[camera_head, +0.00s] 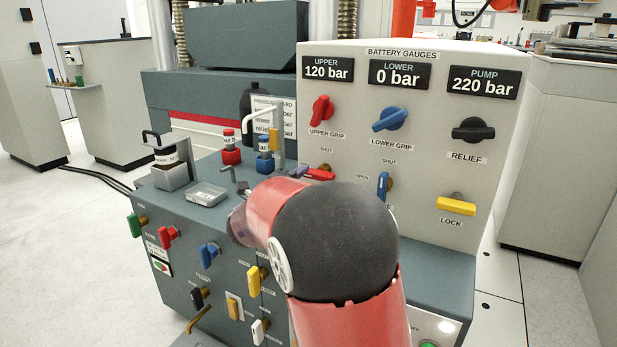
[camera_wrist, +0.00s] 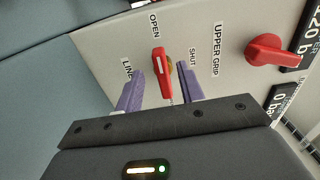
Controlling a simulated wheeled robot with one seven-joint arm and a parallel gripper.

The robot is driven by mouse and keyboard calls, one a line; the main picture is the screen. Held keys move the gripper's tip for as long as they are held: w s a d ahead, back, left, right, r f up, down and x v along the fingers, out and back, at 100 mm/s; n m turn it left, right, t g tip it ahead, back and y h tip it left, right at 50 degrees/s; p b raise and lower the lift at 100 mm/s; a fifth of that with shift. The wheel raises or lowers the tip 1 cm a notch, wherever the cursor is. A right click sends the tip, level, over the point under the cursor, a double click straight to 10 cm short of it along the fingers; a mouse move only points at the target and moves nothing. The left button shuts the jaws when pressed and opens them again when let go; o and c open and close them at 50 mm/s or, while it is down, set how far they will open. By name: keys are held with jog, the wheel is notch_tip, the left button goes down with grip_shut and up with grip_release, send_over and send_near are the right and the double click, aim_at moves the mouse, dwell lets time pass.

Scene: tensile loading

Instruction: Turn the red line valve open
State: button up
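The red line valve (camera_wrist: 162,78) is on the sloping light panel in the wrist view. Its handle lies lengthwise toward the OPEN label, with the SHUT label to its right. It also shows in the head view (camera_head: 320,174), roughly level and partly hidden by my arm. My gripper (camera_wrist: 160,74) is open in the wrist view. Its two purple fingers stand on either side of the red handle, with visible gaps. I cannot tell how deep they reach around it. In the head view my arm hides most of the gripper.
The red upper grip knob (camera_wrist: 272,52) is to the right in the wrist view. A blue lever (camera_head: 382,185) sits close by on the panel, below the blue lower grip knob (camera_head: 390,118). A yellow lock lever (camera_head: 456,205) is farther right. Red and blue fittings (camera_head: 231,151) stand on the bench.

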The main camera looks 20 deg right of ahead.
jog(key=v, duration=0.3)
jog(key=shift+r, duration=0.1)
dwell(0.3)
jog(key=s+a+r+n+t+y+p, duration=0.2)
jog(key=s+a+r+n+y, duration=0.15)
jog(key=a+n+y, duration=0.35)
jog(key=s+a+r+n+t+y+p, duration=0.2)
jog(key=s+a+r+n+y, duration=0.15)
jog(key=n+y, duration=0.5)
jog(key=s+f+n+g, duration=0.3)
jog(key=s+n, duration=0.1)
jog(key=s, duration=0.4)
jog(key=s+f+n+g+h+p, duration=0.1)
jog(key=s+f+n+g, duration=0.2)
jog(key=s, duration=0.5)
jog(key=s+f+n+g+p, duration=0.1)
jog(key=s+f+n+g, duration=0.2)
jog(key=s, duration=0.6)
jog(key=n, duration=0.2)
jog(key=shift+n, duration=0.35)
